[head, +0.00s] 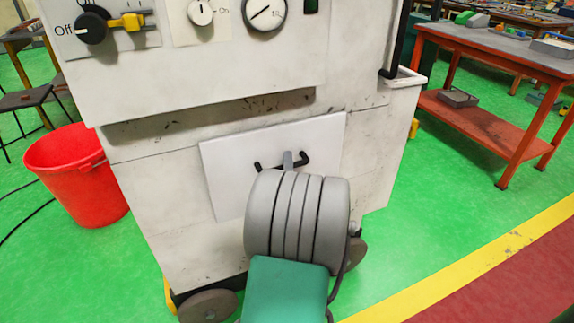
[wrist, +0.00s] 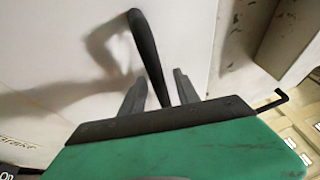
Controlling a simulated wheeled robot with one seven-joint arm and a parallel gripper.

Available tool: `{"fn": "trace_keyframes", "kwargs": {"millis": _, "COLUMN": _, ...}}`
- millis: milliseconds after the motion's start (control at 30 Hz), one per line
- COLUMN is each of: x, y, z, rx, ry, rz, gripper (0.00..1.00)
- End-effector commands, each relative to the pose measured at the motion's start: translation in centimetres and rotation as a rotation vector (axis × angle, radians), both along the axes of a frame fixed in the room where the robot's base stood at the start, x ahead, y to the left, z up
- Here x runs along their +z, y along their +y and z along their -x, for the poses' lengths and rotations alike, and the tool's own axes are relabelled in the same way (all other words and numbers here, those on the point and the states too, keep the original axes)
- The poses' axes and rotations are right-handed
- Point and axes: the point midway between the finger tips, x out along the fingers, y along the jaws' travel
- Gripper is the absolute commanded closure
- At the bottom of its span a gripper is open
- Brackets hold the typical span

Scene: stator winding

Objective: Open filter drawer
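The filter drawer has a plain white front panel (head: 325,140) low on the machine, and it looks level with the body around it. Its black bar handle (head: 304,159) runs across the panel; my gripper (head: 289,160) hides its middle. In the wrist view, the handle (wrist: 147,50) rises from between the two grey fingers of my gripper (wrist: 158,93), against the white panel (wrist: 60,55). The fingers are apart, with a visible gap on each side of the bar. My grey wrist and green gripper body hide the lower part of the panel.
The white machine (head: 160,175) stands on wheels, with a switch (head: 92,25) and a gauge (head: 265,12) above the drawer. A red bucket (head: 75,175) stands to its left. An orange workbench (head: 500,60) is at the right. Green floor is clear at right front.

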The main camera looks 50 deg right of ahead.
Motion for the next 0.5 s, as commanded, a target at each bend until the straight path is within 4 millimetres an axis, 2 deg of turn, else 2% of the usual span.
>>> {"fn": "trace_keyframes", "kwargs": {"millis": 100, "x": -0.03, "y": 0.01, "z": 0.01, "rx": 0.000, "ry": 0.000, "rz": 0.000, "gripper": 0.62}}
{"fn": "trace_keyframes", "kwargs": {"millis": 500, "x": -0.04, "y": 0.04, "z": 0.02, "rx": 0.000, "ry": 0.000, "rz": 0.000, "gripper": 0.95}}
